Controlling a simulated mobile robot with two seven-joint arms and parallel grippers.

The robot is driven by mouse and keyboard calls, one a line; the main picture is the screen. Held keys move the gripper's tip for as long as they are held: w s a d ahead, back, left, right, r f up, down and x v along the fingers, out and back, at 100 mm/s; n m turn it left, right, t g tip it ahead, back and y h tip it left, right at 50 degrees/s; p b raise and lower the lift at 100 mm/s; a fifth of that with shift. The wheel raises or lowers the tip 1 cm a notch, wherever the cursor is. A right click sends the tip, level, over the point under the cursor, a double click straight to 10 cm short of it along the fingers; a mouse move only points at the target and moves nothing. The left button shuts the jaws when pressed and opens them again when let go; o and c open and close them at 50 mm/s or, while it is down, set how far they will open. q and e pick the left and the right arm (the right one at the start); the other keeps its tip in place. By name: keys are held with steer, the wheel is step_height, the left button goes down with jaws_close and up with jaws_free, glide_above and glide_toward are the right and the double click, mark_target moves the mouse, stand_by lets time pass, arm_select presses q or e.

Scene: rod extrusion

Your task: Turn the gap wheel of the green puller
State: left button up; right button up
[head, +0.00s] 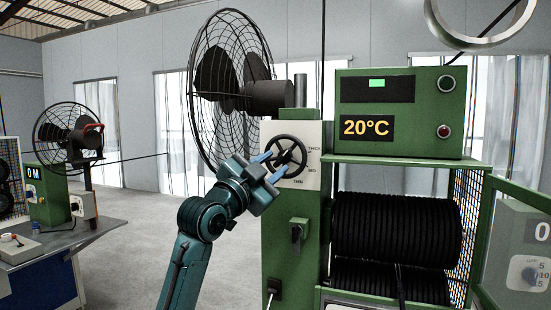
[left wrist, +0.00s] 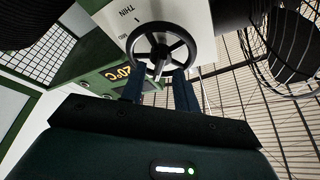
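The gap wheel (head: 287,151) is a black spoked handwheel on a pale panel of the green puller (head: 290,225). The panel has THICK, MID and THIN marks. My left gripper (head: 277,163) comes at the wheel from the lower left, its two blue fingers apart. In the left wrist view the wheel (left wrist: 161,47) lies just past the fingertips, with a small grip or shaft between them. I cannot tell whether the fingers touch the wheel. My right gripper is in neither view.
A caged fan (head: 226,75) stands behind the puller. A green box with a 20°C display (head: 367,128) sits at right above black ribbed rolls (head: 395,230). A dark switch (head: 298,235) is below the wheel. A bench (head: 60,250) with another fan is at left, with open floor between.

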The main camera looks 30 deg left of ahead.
arm_select(q)
steer(key=shift+x, duration=0.85)
steer(key=shift+c, duration=0.3)
jaws_close()
